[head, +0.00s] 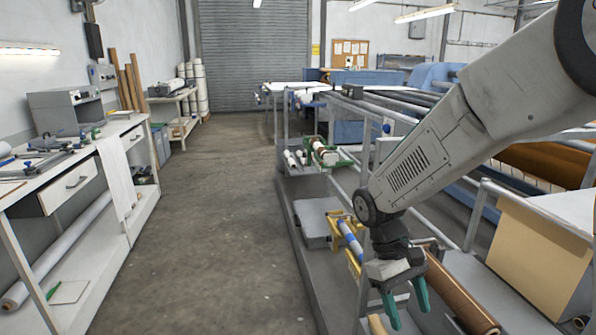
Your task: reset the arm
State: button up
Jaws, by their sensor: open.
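My gripper (407,302) hangs from my white and grey arm at the lower right of the head view. Its two green fingers point down and stand apart, with nothing held between them. The arm comes in from the upper right corner and bends at a dark joint. The gripper is in front of a long brown roll (462,296) on the press side. I cannot tell how near the fingers are to it.
A blue and white roll in a yellow holder (352,238) lies just left of my arm. A metal rail frame and a tan panel (540,262) are at right. A white workbench (70,185) with tools lines the left. The concrete floor aisle (200,215) is clear.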

jog(key=s+d+r+m+t+y, duration=0.1)
jog(key=s+d+r+m+t, duration=0.1)
jog(key=s+r, duration=0.4)
jog(key=s+d+r+m+t+y, duration=0.2)
jog(key=s+r, duration=0.5)
jog(key=s, duration=0.4)
jog(key=shift+d+r+m+t, duration=0.35)
jog(key=shift+d+t, duration=0.45)
jog(key=shift+t, duration=0.5)
